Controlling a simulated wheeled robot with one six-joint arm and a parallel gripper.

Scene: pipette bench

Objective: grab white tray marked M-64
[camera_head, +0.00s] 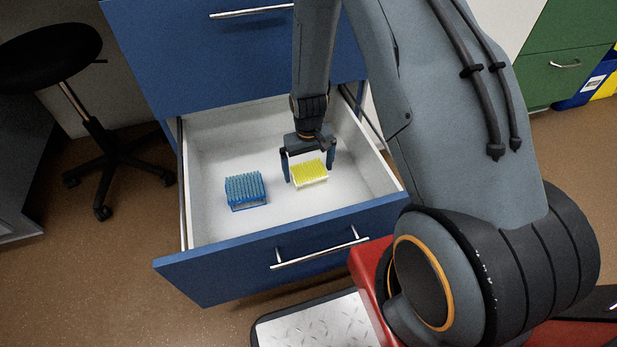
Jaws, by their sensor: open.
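A small white tray (314,183) filled with yellow pipette tips sits on the floor of the open drawer, right of its middle. I cannot read any marking on it at this size. My gripper (309,172) points down over this tray. Its jaws are open, with one finger at the tray's left side and the other at its right. I cannot tell whether the fingers touch it. A blue rack (246,191) of blue tips stands in the same drawer to the left, apart from the gripper.
The open drawer has white inner walls (186,205) and a blue front (262,262) with a bar handle (320,254). The drawer floor around both racks is clear. A black stool (48,58) stands at the left. A green cabinet (565,60) is at the upper right.

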